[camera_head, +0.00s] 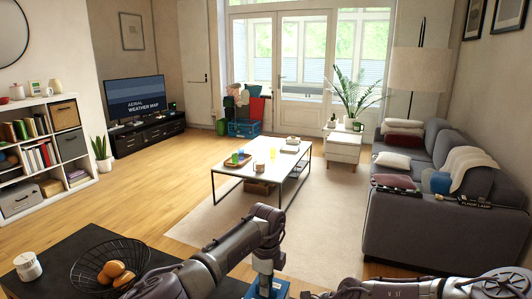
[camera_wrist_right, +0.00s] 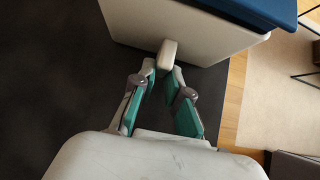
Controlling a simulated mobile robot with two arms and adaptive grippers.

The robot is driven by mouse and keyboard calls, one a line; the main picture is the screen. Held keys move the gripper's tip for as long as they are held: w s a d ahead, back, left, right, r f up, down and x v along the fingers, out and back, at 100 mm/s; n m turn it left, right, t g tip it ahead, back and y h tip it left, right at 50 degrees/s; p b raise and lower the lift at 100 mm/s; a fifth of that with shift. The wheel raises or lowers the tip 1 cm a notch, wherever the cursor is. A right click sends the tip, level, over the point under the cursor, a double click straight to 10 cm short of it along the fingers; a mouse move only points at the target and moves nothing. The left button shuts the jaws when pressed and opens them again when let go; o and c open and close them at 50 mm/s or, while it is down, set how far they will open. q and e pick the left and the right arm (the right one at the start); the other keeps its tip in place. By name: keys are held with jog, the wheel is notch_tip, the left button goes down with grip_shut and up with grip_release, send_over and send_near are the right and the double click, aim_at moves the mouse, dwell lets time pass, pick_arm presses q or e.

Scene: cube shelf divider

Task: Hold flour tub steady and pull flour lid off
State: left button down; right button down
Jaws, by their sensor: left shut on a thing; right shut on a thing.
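The flour tub (camera_wrist_right: 190,30) is a pale, box-like container in the right wrist view, standing on a dark surface. Its dark blue lid (camera_wrist_right: 272,12) is at the tub's top edge; I see no clear gap between them. A pale handle (camera_wrist_right: 168,54) juts from the tub's side. My right gripper (camera_wrist_right: 164,74) is shut on this handle. In the head view my left gripper (camera_head: 265,282) points down and is shut on the blue lid (camera_head: 280,289) at the bottom edge. The tub's body is out of the head view, and so are my right fingertips.
A black wire bowl (camera_head: 90,272) with brown round items and a white lidded jar (camera_head: 28,266) stand on the dark table (camera_head: 62,256) left of my left arm. Beyond are a coffee table (camera_head: 250,172), a grey sofa (camera_head: 410,222) and open floor.

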pick_arm(q)
jog(key=shift+r, duration=0.25)
pick_arm(e)
jog(key=shift+r, duration=0.1)
pick_arm(q)
jog(key=shift+r, duration=1.35)
pick_arm(e)
jog(key=c, duration=1.1)
grip_release()
jog(key=v, duration=1.2)
